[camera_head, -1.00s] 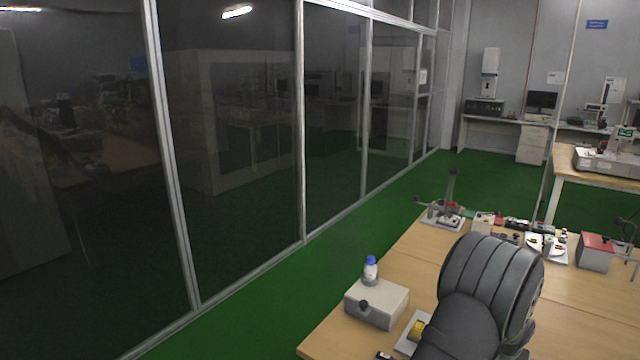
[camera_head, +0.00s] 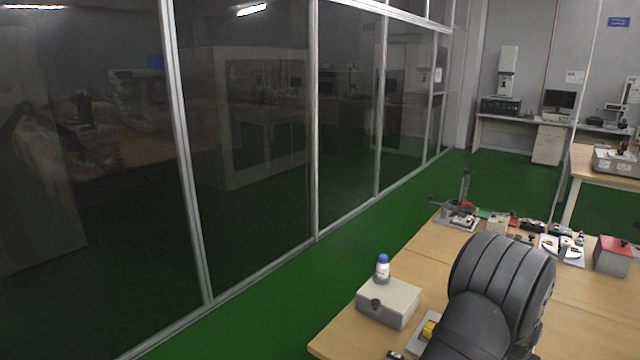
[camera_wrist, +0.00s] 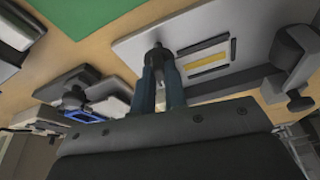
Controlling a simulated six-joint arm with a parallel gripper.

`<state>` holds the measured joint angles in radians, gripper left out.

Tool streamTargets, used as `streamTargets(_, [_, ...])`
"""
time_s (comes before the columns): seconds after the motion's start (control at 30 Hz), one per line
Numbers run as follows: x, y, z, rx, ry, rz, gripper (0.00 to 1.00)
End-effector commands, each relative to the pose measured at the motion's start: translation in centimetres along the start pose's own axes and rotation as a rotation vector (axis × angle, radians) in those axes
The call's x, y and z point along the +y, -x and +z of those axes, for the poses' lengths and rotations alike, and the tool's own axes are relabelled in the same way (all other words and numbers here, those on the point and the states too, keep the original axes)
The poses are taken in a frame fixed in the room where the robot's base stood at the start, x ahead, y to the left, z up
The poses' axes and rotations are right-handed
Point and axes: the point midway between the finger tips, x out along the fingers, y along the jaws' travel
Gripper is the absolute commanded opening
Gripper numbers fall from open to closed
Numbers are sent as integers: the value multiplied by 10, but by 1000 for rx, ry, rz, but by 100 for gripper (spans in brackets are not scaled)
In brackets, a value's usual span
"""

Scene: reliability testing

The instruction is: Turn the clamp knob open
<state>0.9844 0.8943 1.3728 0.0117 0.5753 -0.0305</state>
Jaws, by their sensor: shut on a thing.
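In the wrist view my gripper (camera_wrist: 161,62) has its two blue-grey fingers close together on a small dark knob (camera_wrist: 157,49). The knob stands at the edge of a light grey plate (camera_wrist: 138,42) with a yellow bar in a dark frame. Most of the knob is hidden between the fingers, so its turn angle cannot be told. A dark clamp-like bracket (camera_wrist: 290,62) is on the right side of the plate. In the head view my arm hides the gripper and the knob.
In the head view a grey box (camera_head: 402,299) with a blue-capped bottle (camera_head: 382,268) stands on the wooden table (camera_head: 345,340), left of my arm. A yellow part (camera_head: 430,329) is close beside my arm. Several devices, including a red-topped box (camera_head: 613,254), stand farther back.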

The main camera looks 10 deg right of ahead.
Motion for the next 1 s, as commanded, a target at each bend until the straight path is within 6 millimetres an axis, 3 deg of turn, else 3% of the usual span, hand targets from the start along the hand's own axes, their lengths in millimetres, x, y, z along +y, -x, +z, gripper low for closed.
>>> streamTargets(1.0, [-5,0,-1,2,-410,127,0])
